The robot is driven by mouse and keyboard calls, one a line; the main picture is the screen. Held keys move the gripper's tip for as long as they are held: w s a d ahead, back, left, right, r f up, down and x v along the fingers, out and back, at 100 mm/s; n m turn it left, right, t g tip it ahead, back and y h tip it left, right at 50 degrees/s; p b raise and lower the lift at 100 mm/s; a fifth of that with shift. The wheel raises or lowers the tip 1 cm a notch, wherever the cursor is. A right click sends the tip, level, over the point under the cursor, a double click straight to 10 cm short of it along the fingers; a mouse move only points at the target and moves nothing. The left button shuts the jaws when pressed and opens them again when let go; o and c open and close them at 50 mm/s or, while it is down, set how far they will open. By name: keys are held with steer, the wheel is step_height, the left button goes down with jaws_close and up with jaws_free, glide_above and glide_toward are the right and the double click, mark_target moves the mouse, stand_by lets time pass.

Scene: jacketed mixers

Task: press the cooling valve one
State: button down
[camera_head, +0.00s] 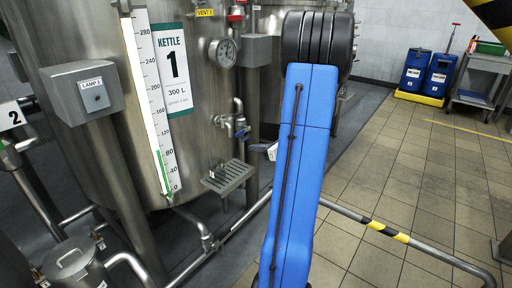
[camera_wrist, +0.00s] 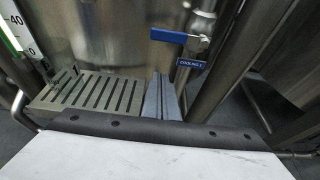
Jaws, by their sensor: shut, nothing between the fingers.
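The cooling valve one has a blue lever handle (camera_wrist: 168,36) and a blue tag reading COOLING 1 (camera_wrist: 191,63) below it. It sits on a pipe in front of the steel kettle in the wrist view. The lever lies roughly level across the picture. In the head view a small blue lever (camera_head: 243,132) shows beside the kettle's pipes. My gripper (camera_wrist: 162,80) is shut and empty, its fingers below the lever in the picture, left of the tag and apart from both. In the head view my blue arm hides most of my gripper.
A slotted drip tray (camera_wrist: 98,91) is left of my fingers. Kettle 1 (camera_head: 205,150) carries a level scale, a gauge (camera_head: 222,53) and a LAMP 1 box (camera_head: 86,91). A striped rail (camera_head: 385,230) crosses the lower right. Tiled floor (camera_head: 420,160) is open at the right.

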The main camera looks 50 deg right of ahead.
mark_target(239, 134)
steer(key=w+r, duration=0.1)
steer(key=w, duration=0.6)
steer(key=shift+a+r, duration=0.25)
steer(key=shift+r, duration=0.05)
steer(key=shift+r+m, duration=0.3)
steer(key=shift+r, duration=0.05)
stand_by(0.5)
step_height(239, 134, up, 2)
steer(key=m+y, duration=0.2)
steer(key=shift+r+m, duration=0.2)
steer(key=shift+m, duration=0.1)
steer(key=d+r+m+t+y, duration=0.1)
steer(key=d+r+m+y, duration=0.3)
steer(key=m, duration=0.6)
steer(key=shift+w+d+r+t, duration=0.2)
steer(key=shift+d+r+t, duration=0.2)
steer(key=shift+d+r, duration=0.55)
steer(key=shift+r, duration=0.1)
